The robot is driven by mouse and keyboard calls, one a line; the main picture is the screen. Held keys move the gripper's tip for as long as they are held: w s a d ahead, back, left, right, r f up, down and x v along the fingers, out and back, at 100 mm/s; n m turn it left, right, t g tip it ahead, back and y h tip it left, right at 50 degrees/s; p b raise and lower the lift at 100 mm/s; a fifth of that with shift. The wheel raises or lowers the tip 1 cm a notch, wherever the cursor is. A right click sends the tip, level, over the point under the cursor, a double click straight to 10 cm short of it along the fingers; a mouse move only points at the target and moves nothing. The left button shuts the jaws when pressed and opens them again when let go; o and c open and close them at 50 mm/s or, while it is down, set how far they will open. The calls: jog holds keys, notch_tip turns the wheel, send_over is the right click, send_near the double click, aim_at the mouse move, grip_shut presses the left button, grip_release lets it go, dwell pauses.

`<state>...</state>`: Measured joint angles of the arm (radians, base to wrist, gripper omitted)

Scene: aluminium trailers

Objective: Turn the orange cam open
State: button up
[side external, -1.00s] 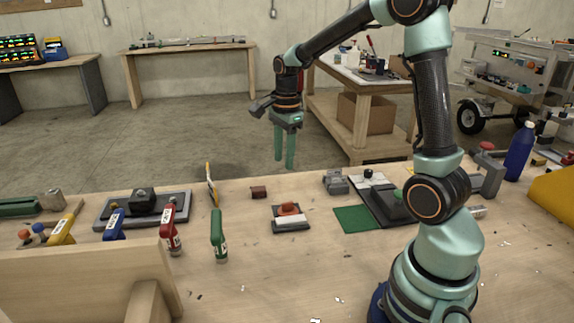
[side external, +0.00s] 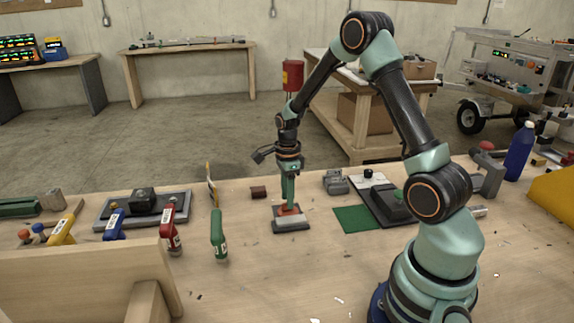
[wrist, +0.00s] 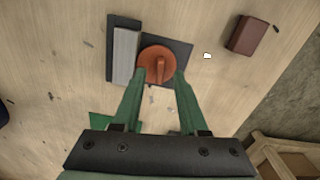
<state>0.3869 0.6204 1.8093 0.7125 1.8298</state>
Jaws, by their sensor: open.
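The orange cam (wrist: 157,63) is a round knob with a raised bar, on a dark base plate (wrist: 178,46) beside a light grey block (wrist: 124,55). In the side view the cam (side external: 289,209) sits on the bench under my gripper (side external: 289,204), which hides part of it. My gripper points down with its green fingers apart. In the wrist view the fingertips of my gripper (wrist: 160,78) stand on either side of the cam's near edge. I cannot tell whether they touch it.
A small brown block (wrist: 247,36) lies near the bench edge. Several coloured-handled tools, including a green one (side external: 218,233), stand to the left. Bare bench lies in front.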

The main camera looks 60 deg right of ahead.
jog(key=shift+f, duration=0.7)
grip_shut()
